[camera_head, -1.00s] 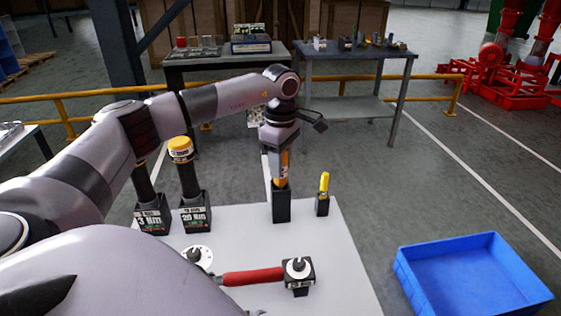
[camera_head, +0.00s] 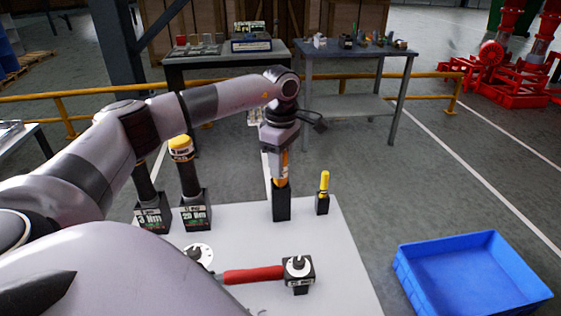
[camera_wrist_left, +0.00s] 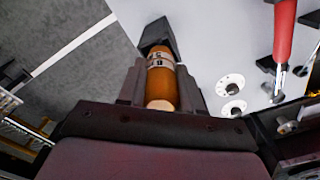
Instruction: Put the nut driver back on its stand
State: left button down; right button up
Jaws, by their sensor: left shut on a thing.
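The nut driver (camera_head: 285,170) has an orange handle with a pale label band. It is upright in my left gripper (camera_head: 280,172), and its lower end meets the top of a black block stand (camera_head: 282,206) on the white table. In the left wrist view my left gripper (camera_wrist_left: 160,90) is shut around the orange handle of the nut driver (camera_wrist_left: 161,82), with the dark stand (camera_wrist_left: 157,36) just beyond it. The shaft is hidden, so I cannot tell how deep it sits. My right gripper is not in view.
A small yellow-handled tool (camera_head: 324,188) stands in a black holder right of the stand. Two torque drivers in labelled stands (camera_head: 196,212) are at left. A red-handled tool (camera_head: 252,275) lies in front. A blue crate (camera_head: 470,280) is at right of the white table (camera_head: 340,250).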

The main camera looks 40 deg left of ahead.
pick_arm(q)
jog(key=shift+f+b, duration=0.35)
jog(key=shift+f, duration=0.4)
jog(key=c, duration=0.7)
grip_release()
notch_tip(320, 180, up, 7)
jog(key=shift+r, duration=0.1)
jog(key=shift+d, duration=0.1)
